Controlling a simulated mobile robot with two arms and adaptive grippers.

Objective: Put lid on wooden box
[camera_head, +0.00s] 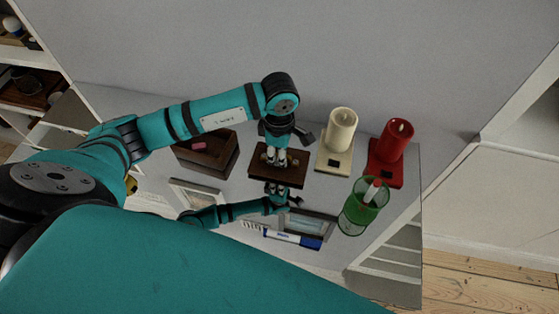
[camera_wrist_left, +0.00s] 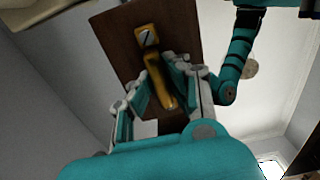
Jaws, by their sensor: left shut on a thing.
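The lid (camera_head: 298,172) is a flat dark brown rectangular board near the middle of the head view. In the left wrist view the lid (camera_wrist_left: 119,47) carries a yellowish handle. My left gripper (camera_head: 280,157) is above the lid, with its fingers (camera_wrist_left: 160,96) shut on the handle. I cannot tell whether the lid touches the tabletop. The dark wooden box (camera_head: 223,161) stands to the left of the lid, open at the top. My left arm hides part of its far side. My right gripper is not in view.
A pink object (camera_head: 172,146) shows in the box. The mirror-like tabletop (camera_head: 335,260) reflects my arm. A green glass (camera_head: 359,212) and a blue-white marker (camera_head: 292,238) are nearer.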

